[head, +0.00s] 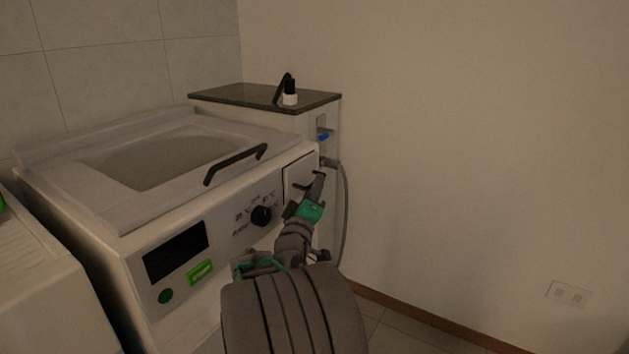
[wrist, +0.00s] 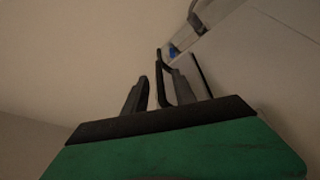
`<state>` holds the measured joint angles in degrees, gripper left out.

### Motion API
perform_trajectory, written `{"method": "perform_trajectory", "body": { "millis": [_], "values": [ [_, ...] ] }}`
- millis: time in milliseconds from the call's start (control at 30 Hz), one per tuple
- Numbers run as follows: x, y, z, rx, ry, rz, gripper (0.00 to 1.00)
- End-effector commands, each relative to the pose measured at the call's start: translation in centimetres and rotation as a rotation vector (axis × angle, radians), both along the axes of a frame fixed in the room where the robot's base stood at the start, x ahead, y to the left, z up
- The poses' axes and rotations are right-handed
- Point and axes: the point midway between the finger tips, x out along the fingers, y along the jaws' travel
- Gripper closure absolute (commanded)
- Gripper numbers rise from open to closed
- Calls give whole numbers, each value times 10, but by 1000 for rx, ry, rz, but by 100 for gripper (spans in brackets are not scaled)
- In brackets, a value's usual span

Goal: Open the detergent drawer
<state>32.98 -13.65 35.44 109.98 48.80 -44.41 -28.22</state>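The detergent drawer (head: 298,171) is the pale front panel at the right end of the washing machine's control face. It looks shut; my gripper hides its lower part. My gripper (head: 314,187), with a green body, is in front of the drawer with its fingers apart. In the wrist view my gripper (wrist: 160,92) has one dark finger on each side of a thin dark bar (wrist: 160,72), which looks like the drawer's handle. A gap shows between the left finger and the bar. Whether the right finger touches it I cannot tell.
The washing machine (head: 120,222) has a black lid handle (head: 236,164) and a knob (head: 261,215). A grey hose (head: 347,205) hangs close to the right of my gripper. The floor at right is clear.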

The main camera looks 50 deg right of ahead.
Motion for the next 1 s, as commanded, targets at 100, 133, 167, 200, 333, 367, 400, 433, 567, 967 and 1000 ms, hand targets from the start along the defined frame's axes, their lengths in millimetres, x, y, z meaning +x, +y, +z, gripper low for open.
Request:
{"method": "perform_trajectory", "body": {
  "millis": [100, 133, 167, 200, 333, 367, 400, 433, 567, 967, 1000],
  "values": [
    [7, -19, 3, 0, 0, -2, 68],
    [9, -23, 4, 0, 0, -2, 68],
    [10, -26, 5, 0, -1, -1, 68],
    [12, -28, 6, 0, 0, -1, 68],
    [14, -31, 7, 0, -1, 1, 68],
    [14, -31, 7, 0, -1, 1, 68],
    [14, -31, 7, -1, -1, 2, 68],
    [14, -31, 7, 0, -1, 1, 68],
    [14, -31, 7, 0, -1, 1, 74],
    [14, -31, 7, -1, 0, 1, 100],
    [14, -31, 7, -1, 0, 1, 100]
  ]
}}
